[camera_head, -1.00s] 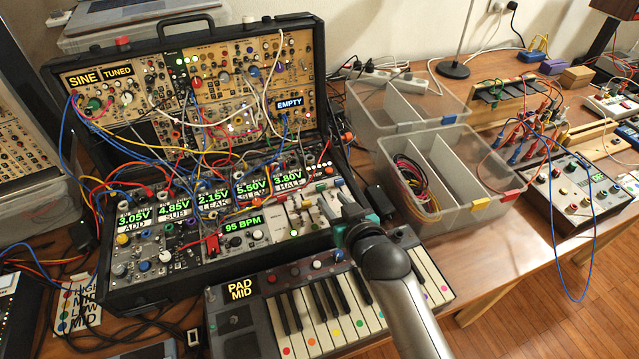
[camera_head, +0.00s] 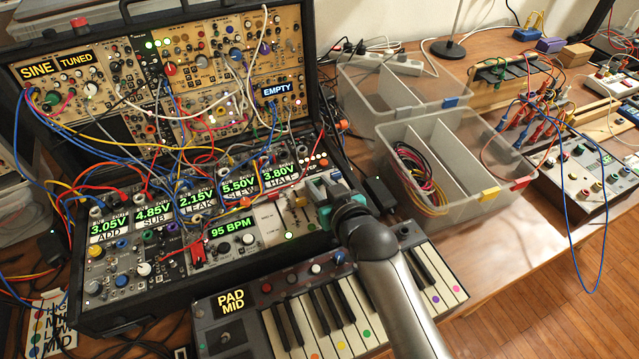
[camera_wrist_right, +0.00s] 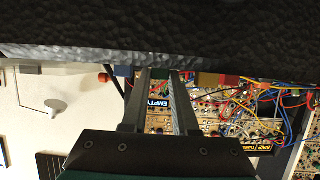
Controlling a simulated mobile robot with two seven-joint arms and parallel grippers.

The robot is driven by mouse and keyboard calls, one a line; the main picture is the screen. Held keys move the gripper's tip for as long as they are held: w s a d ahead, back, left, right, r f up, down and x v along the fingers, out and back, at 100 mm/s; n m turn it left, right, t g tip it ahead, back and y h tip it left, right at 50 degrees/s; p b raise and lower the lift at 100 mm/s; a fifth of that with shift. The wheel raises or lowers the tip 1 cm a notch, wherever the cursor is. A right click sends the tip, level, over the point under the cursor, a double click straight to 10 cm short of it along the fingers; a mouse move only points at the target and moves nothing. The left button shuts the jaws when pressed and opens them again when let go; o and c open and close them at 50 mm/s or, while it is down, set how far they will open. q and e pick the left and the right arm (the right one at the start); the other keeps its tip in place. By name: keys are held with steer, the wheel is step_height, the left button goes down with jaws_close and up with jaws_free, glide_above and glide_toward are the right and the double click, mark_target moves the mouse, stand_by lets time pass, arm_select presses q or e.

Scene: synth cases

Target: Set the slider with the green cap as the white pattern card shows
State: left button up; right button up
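The slider bank (camera_head: 294,203) is at the right end of the lower synth case panel in the head view. My right gripper (camera_head: 322,190) is at its right end and covers part of it. I cannot pick out the green cap. In the right wrist view the two fingers (camera_wrist_right: 160,75) have a clear gap with nothing seen held between them. A dark surface hides what lies beyond their tips. A white card (camera_head: 45,325) with dark lettering lies at the lower left; I cannot tell if it is the pattern card. My left gripper is out of view.
A keyboard (camera_head: 340,310) marked PAD MID lies in front of the case, under my right arm. Patch cables crowd the panels. Clear bins (camera_head: 455,165) stand to the right, one holding cables. A box with knobs (camera_head: 585,180) stands at the far right.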

jaws_close()
stand_by(1.1)
